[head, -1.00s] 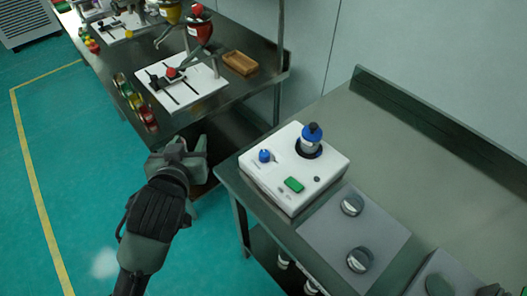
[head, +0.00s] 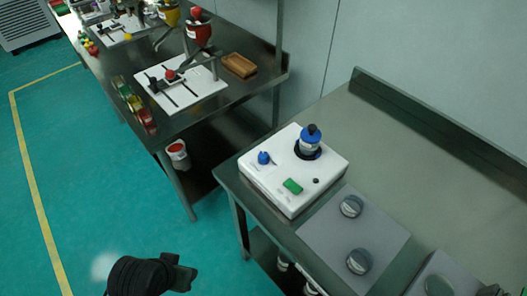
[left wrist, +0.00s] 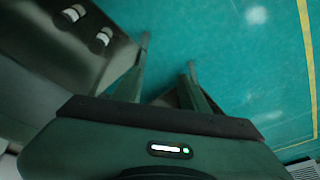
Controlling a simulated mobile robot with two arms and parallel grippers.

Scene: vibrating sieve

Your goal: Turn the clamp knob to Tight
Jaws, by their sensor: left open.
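A white box-shaped device (head: 278,198) stands on the near end of the right-hand steel table. A small blue knob (head: 263,158) sits on its top at the left, beside a dark mark; its label is too small to read. A blue-capped container (head: 309,143) stands upright in a dark round opening at the back of the device. A green button (head: 292,187) is on its front part. My left gripper (head: 186,273) is low at the bottom of the head view, left of the table and apart from the device. The left wrist view shows its two fingers (left wrist: 167,60) spread and empty. My right gripper does not show.
The left-hand table holds a white board (head: 183,92), a wooden tray (head: 239,65) and coloured items. Open green floor (head: 100,190) lies left of the tables.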

